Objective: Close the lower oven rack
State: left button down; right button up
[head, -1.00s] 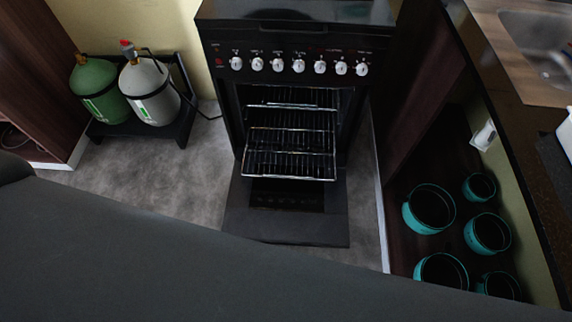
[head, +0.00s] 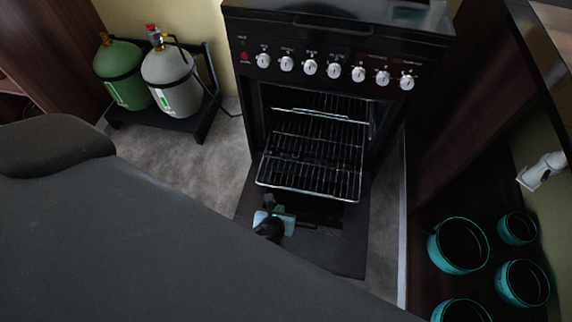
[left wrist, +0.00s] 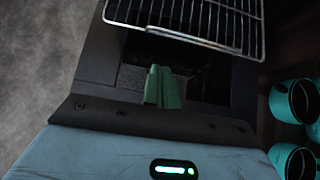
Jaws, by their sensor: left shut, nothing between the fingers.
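The black oven (head: 330,60) stands with its door (head: 330,245) folded down flat. The lower oven rack (head: 308,180) is a wire shelf that sticks out of the oven over the door. Its front bar also shows at the top of the left wrist view (left wrist: 190,40). My left gripper (head: 270,205) is just in front of and below the rack's front left part, over the open door. In the left wrist view its green fingers (left wrist: 162,88) are together and empty, apart from the rack in the picture. My right gripper is not in view.
An upper rack (head: 320,112) sits inside the oven. Green and grey gas cylinders (head: 172,85) stand on a black stand at left. Several teal pots (head: 458,245) stand on the shelf at right. Grey floor is clear left of the oven.

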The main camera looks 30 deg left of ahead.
pick_arm(q)
jog(key=w+r+b+x, duration=0.1)
jog(key=b+x, duration=0.3)
jog(key=x, duration=0.5)
jog(key=shift+w+a, duration=0.25)
jog(key=shift+w, duration=0.05)
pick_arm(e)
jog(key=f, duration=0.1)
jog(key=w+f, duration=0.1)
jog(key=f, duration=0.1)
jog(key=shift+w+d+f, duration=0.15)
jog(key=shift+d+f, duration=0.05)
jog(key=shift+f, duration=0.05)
pick_arm(q)
jog(key=shift+w+r, duration=0.1)
jog(key=shift+r, duration=0.1)
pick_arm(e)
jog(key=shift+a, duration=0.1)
